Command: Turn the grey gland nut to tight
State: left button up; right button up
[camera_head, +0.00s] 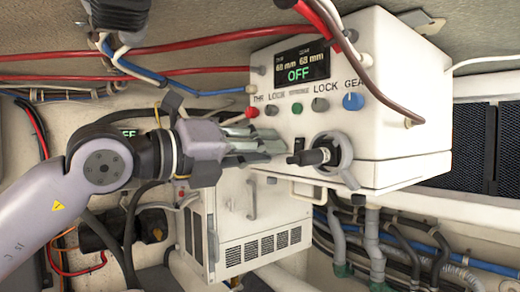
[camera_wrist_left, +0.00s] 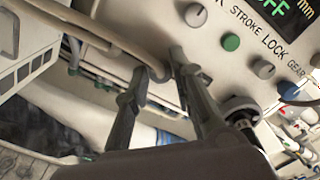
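A grey ring with protruding lugs (camera_head: 346,162), which looks like the gland nut, sits on the lower front of the white control box (camera_head: 385,60). A black plug-like part (camera_head: 316,156) sticks out through it. The ring also shows in the left wrist view (camera_wrist_left: 240,104), just right of the fingers. My left gripper (camera_head: 268,147) is in front of the box, left of the black part. In the left wrist view its two fingers (camera_wrist_left: 162,68) stand apart with a gap, and no grip on the nut shows. My right gripper is not in view.
A red button (camera_head: 252,112), several knobs including a blue one (camera_head: 353,102), and a display (camera_head: 302,61) reading OFF are on the box. Red and brown cables hang across its top right. A pale handle (camera_head: 308,191) and grey pipes (camera_head: 372,235) lie below.

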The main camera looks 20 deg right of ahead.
pick_arm(q)
grip_shut()
jog(key=m+b, duration=0.6)
jog(key=m, duration=1.1)
jog(key=shift+f+m+b, duration=0.1)
jog(key=shift+m+b, duration=0.25)
jog(key=shift+m, duration=0.05)
dwell(0.8)
jog(key=shift+o, duration=2.4)
grip_release()
